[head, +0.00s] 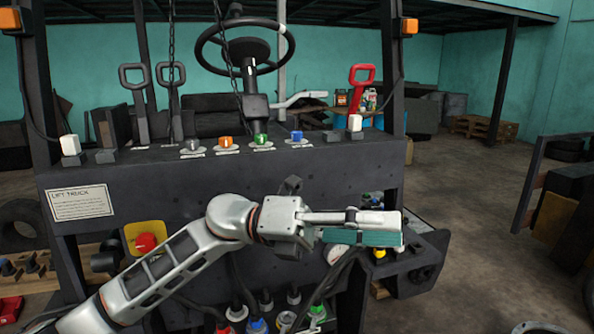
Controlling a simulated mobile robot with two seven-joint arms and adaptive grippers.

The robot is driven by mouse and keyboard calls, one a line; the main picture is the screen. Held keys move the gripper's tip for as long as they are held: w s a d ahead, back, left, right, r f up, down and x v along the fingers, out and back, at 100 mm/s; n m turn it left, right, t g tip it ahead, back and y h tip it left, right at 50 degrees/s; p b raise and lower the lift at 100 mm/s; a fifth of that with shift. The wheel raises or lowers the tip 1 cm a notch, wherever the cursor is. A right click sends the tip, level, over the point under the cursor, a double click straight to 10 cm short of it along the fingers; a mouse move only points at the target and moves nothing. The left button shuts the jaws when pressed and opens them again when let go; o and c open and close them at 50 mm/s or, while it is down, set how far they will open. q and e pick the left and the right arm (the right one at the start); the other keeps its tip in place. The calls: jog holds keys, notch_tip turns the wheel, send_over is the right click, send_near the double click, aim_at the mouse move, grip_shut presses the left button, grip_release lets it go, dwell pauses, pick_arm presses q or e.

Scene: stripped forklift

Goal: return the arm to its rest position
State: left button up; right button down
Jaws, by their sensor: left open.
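My left arm (170,268) comes in from the lower left and reaches across the front of the lift truck's panel. My left gripper (392,228) points right, in front of the panel's lower right part. Its jaws are open. A teal strip (360,238) runs along the gripper's lower side; I cannot tell whether it is part of a finger. I see nothing clearly held. The gripper and forearm hide part of the panel and the things behind. My right gripper is not recognisable in this view.
The dark truck panel (150,190) carries coloured knobs, upright levers, a red handle (361,88) and a steering wheel (244,45). A red button (145,243) on yellow lies close behind my forearm. Several connectors sit below. Open floor (470,220) lies right.

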pick_arm(q)
jog(key=w+a+f+n+t, duration=0.5)
jog(key=f+n+t, duration=0.3)
jog(key=n+t, duration=0.4)
jog(key=w+a+f+n+t, duration=0.6)
jog(key=f+n+t, duration=0.3)
jog(key=n, duration=0.5)
jog(key=s+a+f+n+t+y, duration=0.1)
jog(key=a+f+n+t+y, duration=0.1)
jog(key=a+f+n+y, duration=0.55)
jog(key=s+a+f+n+t+y, duration=0.1)
jog(key=a+f+n+y, duration=0.25)
jog(key=f, duration=0.65)
jog(key=s+a+f+n+g+y, duration=0.2)
jog(key=s+a+f, duration=0.4)
jog(key=s+f, duration=0.4)
jog(key=s+a+f+n+g+y, duration=0.3)
jog(key=s+a+f+n+g, duration=0.1)
jog(key=s+f, duration=0.7)
notch_tip(320, 180, down, 3)
jog(key=shift+a+f+n+g, duration=0.1)
jog(key=shift+a+n+g, duration=0.35)
jog(key=shift+a, duration=0.5)
jog(key=c, duration=0.4)
jog(key=shift+c, duration=0.2)
